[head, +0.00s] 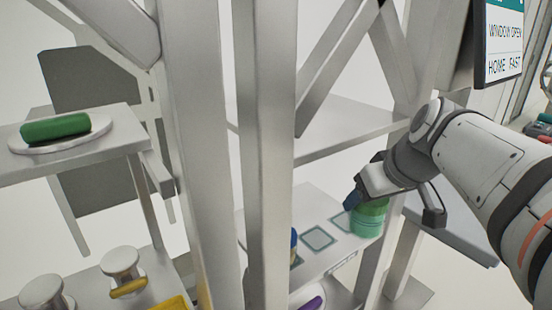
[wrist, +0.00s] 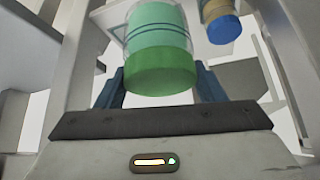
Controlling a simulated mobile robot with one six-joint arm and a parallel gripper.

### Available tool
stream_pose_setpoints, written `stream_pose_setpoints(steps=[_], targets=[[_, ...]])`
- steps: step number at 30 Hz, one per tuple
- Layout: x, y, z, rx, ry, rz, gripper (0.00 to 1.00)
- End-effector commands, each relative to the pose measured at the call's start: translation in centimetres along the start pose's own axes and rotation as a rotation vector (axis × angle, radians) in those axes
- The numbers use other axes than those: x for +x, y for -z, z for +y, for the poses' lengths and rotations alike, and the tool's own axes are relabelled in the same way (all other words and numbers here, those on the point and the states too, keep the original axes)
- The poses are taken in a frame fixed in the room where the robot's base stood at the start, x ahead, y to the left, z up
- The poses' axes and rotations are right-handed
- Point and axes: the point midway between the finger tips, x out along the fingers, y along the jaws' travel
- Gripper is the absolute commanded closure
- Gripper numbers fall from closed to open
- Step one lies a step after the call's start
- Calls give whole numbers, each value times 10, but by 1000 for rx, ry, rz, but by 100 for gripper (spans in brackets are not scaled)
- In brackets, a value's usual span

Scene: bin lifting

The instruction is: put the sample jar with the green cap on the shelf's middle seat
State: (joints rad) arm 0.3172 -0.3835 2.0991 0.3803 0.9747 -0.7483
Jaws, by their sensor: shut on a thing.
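The sample jar with the green cap (head: 368,219) is in my gripper (head: 369,199), at the right end of the marked shelf (head: 312,208) in the head view. In the wrist view the jar's green cap (wrist: 160,73) is between the two fingers, with the pale green body beyond it. I cannot tell whether the jar touches the shelf. A square outlined seat (head: 318,238) on the shelf is bare, left of the jar. A jar with a blue cap (wrist: 223,29) stands farther left on the shelf, mostly hidden by a post in the head view.
Grey upright posts (head: 266,150) stand in front of the shelf's left part. A higher shelf board (head: 350,130) is above. At left, a stand holds a white plate with a green roll (head: 56,128). White-topped knobs (head: 120,263) and a purple item (head: 308,302) are lower down.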

Motion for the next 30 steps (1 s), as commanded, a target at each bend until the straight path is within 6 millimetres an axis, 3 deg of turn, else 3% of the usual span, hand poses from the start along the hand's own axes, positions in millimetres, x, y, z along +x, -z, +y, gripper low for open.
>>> stream_pose_setpoints(steps=[10, 21, 30], targets=[[13, -8, 5, -55, 38, -2, 74], [59, -60, 55, -319, 214, -1, 74], [74, -87, 79, -481, 313, 1, 74]])
